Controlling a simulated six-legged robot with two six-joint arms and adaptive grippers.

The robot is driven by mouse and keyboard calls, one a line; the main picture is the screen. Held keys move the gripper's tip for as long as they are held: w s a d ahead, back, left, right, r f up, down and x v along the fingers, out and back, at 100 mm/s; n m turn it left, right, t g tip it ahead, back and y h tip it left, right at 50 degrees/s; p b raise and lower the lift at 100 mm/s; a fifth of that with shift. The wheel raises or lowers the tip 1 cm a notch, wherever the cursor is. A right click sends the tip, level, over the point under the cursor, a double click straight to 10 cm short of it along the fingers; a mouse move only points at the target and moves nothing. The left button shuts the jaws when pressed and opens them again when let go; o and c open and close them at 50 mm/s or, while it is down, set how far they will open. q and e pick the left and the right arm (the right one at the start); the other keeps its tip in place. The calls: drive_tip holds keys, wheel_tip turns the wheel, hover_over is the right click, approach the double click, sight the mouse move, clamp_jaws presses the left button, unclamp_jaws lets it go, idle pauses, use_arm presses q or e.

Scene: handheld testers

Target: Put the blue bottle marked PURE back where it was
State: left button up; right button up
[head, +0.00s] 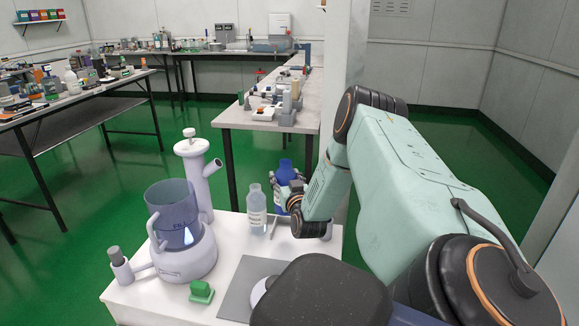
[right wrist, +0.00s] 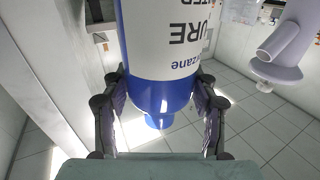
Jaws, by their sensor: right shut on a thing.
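The blue bottle (head: 285,169) stands roughly upright at the far right of the white table, partly hidden by my right gripper (head: 287,190). In the right wrist view the blue bottle (right wrist: 158,94) shows upside down, with a white label on which "URE" can be read. There my right gripper (right wrist: 160,84) has a finger on each side of the bottle, shut on it near its blue shoulder. I cannot tell whether the bottle's base touches the table. My left gripper is not in view.
On the white table (head: 130,300) a clear labelled bottle (head: 257,212) stands just left of the blue one. A large white apparatus with a bluish jug (head: 172,215) stands further left. A green block (head: 202,292) and a grey mat (head: 240,288) lie in front. Cluttered benches stand behind.

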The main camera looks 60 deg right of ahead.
drive_tip(key=shift+s+d+r+m+h, duration=0.1)
drive_tip(key=shift+s+d+m+h, duration=0.25)
drive_tip(key=shift+d, duration=0.15)
drive_tip(key=shift+s+d+g, duration=0.1)
drive_tip(key=shift+g, duration=0.2)
wheel_tip(320, 180, down, 10)
drive_tip(key=b, duration=0.7)
drive_tip(key=o, duration=1.6)
drive_tip(key=shift+f, duration=0.2)
